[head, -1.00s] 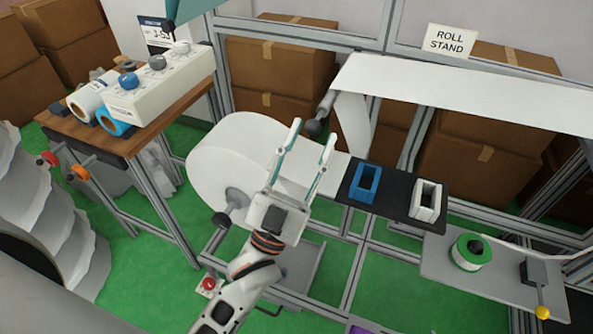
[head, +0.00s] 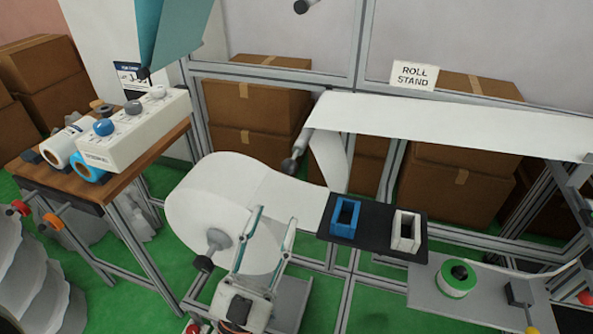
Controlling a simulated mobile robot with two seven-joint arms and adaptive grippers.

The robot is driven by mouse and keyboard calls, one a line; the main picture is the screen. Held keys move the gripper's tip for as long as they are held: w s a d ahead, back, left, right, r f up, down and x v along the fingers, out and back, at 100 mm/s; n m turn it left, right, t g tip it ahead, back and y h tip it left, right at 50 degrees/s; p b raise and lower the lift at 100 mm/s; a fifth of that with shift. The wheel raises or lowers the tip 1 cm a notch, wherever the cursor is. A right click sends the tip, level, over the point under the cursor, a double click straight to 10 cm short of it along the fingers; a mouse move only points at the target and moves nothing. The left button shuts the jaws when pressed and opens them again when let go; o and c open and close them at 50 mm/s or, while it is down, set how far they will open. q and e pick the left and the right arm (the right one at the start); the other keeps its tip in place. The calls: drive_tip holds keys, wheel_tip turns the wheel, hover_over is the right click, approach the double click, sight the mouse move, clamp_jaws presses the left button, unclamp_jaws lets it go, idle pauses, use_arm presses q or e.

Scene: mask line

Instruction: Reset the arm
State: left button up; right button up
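My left gripper (head: 272,222) is in the lower middle of the head view, its two teal-edged fingers pointing up and spread apart. It is open, with nothing between the fingers. It is in front of the large white roll (head: 205,205) and overlaps its right part in the picture. I cannot tell whether it touches the roll. My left arm below the gripper is mostly cut off by the bottom edge. My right gripper is not in view.
A dark plate (head: 377,233) carries a blue holder (head: 345,216) and a white holder (head: 406,231). A grey shelf (head: 425,287) carries a green-rimmed spool (head: 457,279). A wooden table (head: 60,180) at left holds a white box (head: 135,135). White web (head: 450,122) spans the frame.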

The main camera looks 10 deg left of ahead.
use_arm(q)
wheel_tip(320, 180, down, 14)
drive_tip(key=w+a+g+y+p, duration=0.1)
drive_tip(key=w+g+p, duration=0.15)
drive_tip(key=g, duration=0.45)
drive_tip(key=s+a+f+n+g+y+p, duration=0.1)
drive_tip(key=s+a+f+g, duration=0.2)
drive_tip(key=f, duration=0.6)
drive_tip(key=s+a+f+g+y+p, duration=0.1)
drive_tip(key=s+a+f+g, duration=0.2)
drive_tip(key=s+f+g, duration=0.2)
drive_tip(key=s+f, duration=0.3)
drive_tip(key=f, duration=0.1)
drive_tip(key=shift+f+n+g+y, duration=0.3)
drive_tip(key=shift+n+y, duration=0.1)
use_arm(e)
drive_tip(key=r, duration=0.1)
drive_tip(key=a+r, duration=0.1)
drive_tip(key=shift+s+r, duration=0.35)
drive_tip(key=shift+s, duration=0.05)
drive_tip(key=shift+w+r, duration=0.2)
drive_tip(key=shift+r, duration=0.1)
